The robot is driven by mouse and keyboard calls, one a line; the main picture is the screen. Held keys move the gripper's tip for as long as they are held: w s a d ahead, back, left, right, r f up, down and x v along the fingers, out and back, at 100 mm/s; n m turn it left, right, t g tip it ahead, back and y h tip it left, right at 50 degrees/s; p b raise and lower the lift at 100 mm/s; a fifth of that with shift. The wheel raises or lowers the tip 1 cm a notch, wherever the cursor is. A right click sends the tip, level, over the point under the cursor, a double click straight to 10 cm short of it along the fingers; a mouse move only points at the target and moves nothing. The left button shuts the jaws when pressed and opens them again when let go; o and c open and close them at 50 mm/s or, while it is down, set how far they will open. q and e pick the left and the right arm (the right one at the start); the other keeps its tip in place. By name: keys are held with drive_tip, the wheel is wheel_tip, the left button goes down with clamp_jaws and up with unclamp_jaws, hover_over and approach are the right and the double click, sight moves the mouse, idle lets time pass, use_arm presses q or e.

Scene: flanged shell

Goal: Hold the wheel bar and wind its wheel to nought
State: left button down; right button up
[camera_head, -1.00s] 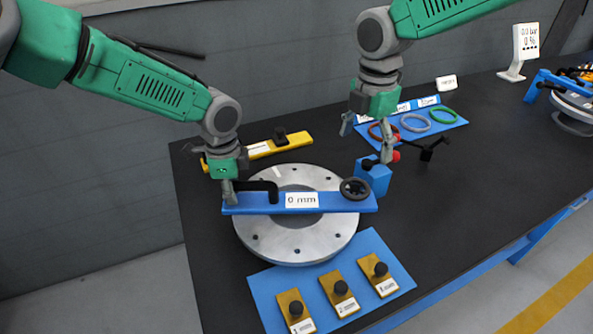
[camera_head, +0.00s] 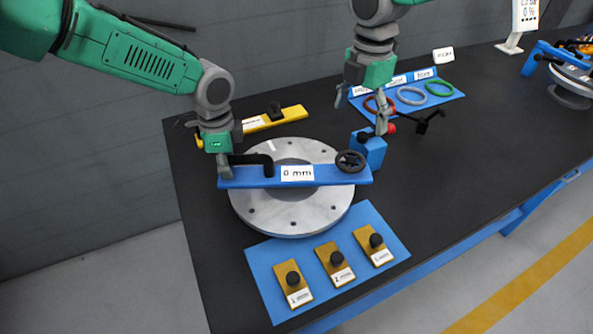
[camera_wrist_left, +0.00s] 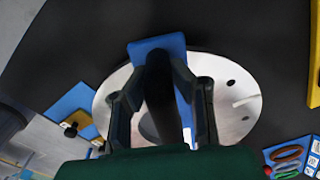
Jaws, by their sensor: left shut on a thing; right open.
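The blue wheel bar (camera_head: 328,176) lies across the grey flanged disc (camera_head: 290,222), with a white label reading "0 mm" (camera_head: 297,173). A black handle (camera_head: 252,159) stands at its left end and a black wheel (camera_head: 350,161) at its right end. My left gripper (camera_head: 226,170) is shut on the black handle; in the left wrist view its fingers (camera_wrist_left: 160,110) close around the dark handle above the blue bar (camera_wrist_left: 158,46). My right gripper (camera_head: 368,112) is open, above and behind the wheel, apart from it, near a blue block (camera_head: 371,148).
A blue mat (camera_head: 257,262) with several brass knobbed gauges lies in front. A yellow bar (camera_head: 290,116) lies behind the disc. Coloured rings (camera_head: 411,96) lie on a blue board at the back. A black stand (camera_head: 428,121) is right of the right gripper.

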use_arm(q)
drive_tip(key=shift+f, duration=0.1)
drive_tip(key=c, duration=1.3)
unclamp_jaws()
drive_tip(key=shift+d, duration=0.1)
drive_tip(key=shift+c, duration=0.2)
wheel_tip(320, 180, up, 12)
drive_tip(key=shift+w+f, duration=0.1)
